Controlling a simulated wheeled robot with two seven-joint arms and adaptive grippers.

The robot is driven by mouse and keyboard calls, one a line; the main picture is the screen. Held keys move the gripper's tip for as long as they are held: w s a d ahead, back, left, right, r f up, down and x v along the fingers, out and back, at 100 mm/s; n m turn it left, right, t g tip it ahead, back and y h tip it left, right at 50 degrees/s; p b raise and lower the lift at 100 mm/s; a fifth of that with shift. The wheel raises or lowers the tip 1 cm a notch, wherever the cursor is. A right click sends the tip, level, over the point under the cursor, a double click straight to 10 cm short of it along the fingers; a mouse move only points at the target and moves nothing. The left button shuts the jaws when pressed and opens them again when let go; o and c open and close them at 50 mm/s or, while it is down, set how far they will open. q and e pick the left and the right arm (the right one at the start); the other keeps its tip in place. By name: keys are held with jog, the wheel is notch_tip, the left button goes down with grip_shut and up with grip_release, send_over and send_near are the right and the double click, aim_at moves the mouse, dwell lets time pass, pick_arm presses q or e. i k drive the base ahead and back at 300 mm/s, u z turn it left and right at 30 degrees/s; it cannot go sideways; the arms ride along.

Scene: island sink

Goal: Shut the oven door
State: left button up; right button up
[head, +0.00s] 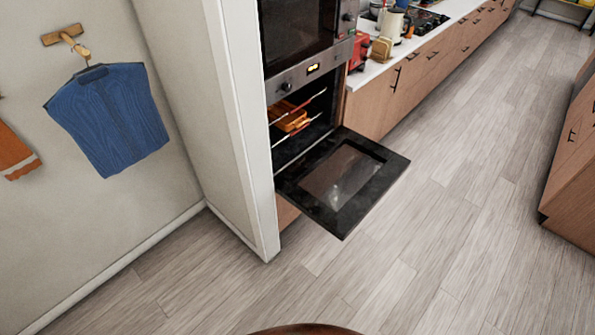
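The oven (304,110) is built into a tall cabinet left of the kitchen counter. Its black door (382,158) is hinged at the bottom and hangs wide open, about level, reaching out over the floor. The door has a glass window in its middle. Inside the oven, wire racks and an orange dish (290,117) show. Neither of my grippers is in view.
A white wall end (245,150) stands close on the door's left. Wooden drawers under the counter (450,35) run off to the back right. An island cabinet (575,155) stands at the right edge. The wooden floor (430,240) in front of the door is clear.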

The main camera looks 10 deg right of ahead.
aim_at(337, 183)
jog(key=u, duration=0.25)
jog(key=i, duration=1.25)
jog(key=z, duration=0.5)
